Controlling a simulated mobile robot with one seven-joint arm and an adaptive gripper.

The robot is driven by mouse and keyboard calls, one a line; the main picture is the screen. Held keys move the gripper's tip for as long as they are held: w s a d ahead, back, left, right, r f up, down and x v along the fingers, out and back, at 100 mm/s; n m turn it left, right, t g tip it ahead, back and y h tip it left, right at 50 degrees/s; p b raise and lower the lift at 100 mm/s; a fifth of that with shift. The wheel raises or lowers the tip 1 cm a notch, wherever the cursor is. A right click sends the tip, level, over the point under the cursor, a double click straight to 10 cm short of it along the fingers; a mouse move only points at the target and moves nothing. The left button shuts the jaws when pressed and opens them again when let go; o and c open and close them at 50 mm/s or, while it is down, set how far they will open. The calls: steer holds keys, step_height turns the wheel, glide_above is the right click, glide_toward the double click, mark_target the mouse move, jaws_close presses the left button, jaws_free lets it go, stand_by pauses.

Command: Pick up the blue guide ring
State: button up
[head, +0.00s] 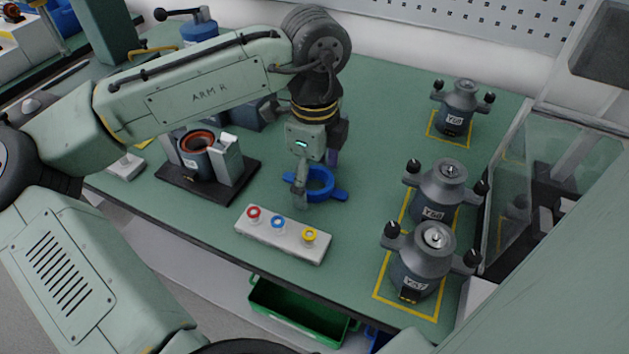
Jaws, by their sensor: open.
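The blue guide ring (323,190) lies flat on the green bench, with small tabs sticking out at its sides. My gripper (315,186) points down at the ring, with its fingers apart. One finger shows at the ring's left side, in front of part of its rim. Nothing is seen held between the fingers. Whether the fingers touch the ring I cannot tell.
A white button box (283,238) with red, blue and yellow buttons stands in front of the ring. A stator fixture (197,157) on a black plate is to the left. Grey housings (418,262) stand in yellow outlines at right. A green bin (300,308) sits below the bench edge.

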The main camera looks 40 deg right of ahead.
steer(key=shift+c, duration=0.3)
steer(key=c, duration=1.1)
steer(key=shift+r, duration=0.1)
